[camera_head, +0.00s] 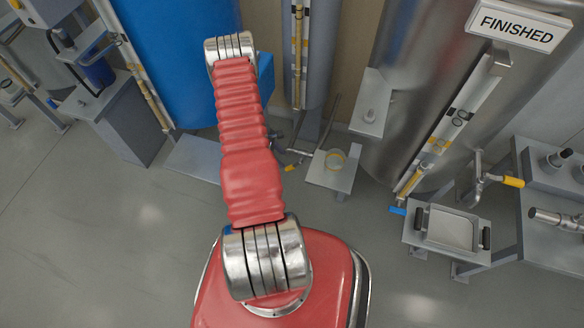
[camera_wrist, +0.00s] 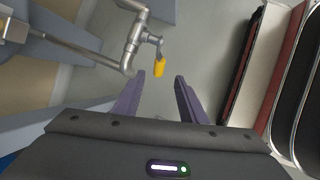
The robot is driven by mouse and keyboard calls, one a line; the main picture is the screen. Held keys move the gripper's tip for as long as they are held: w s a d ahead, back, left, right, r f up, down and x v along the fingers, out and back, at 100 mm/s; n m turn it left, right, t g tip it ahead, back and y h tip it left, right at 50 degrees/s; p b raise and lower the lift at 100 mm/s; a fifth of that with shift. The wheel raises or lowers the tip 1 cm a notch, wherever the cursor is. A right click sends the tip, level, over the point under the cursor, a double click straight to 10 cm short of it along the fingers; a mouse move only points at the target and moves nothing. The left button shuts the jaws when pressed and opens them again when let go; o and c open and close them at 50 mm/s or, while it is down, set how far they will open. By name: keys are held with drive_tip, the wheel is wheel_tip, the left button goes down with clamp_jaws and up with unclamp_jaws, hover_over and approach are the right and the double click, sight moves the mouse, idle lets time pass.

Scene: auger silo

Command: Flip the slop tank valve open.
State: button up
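A metal valve (camera_wrist: 148,38) with a yellow lever handle (camera_wrist: 159,67) sits on bent piping in the wrist view. The handle hangs down toward the gap between my fingertips. My gripper (camera_wrist: 160,82) is open, with two purple fingers apart and nothing between them. The handle's tip is just beyond the fingertips and looks apart from them. In the head view, a small yellow handle (camera_head: 290,168) shows on a pipe by the narrow middle tank, just right of my arm. My gripper is hidden in the head view. No slop tank label is visible.
A large steel tank with a FINISHED sign (camera_head: 516,28) stands at right, with a blue handle (camera_head: 397,210) at its foot. Another yellow-handled valve (camera_head: 513,182) is farther right. A blue tank (camera_head: 180,60) stands behind my arm. A small platform (camera_head: 333,178) holds a round yellowish dish.

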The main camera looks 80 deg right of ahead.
sight(291, 166)
drive_tip(key=x, duration=1.3)
drive_tip(key=shift+c, duration=0.5)
drive_tip(key=shift+a, duration=0.1)
clamp_jaws()
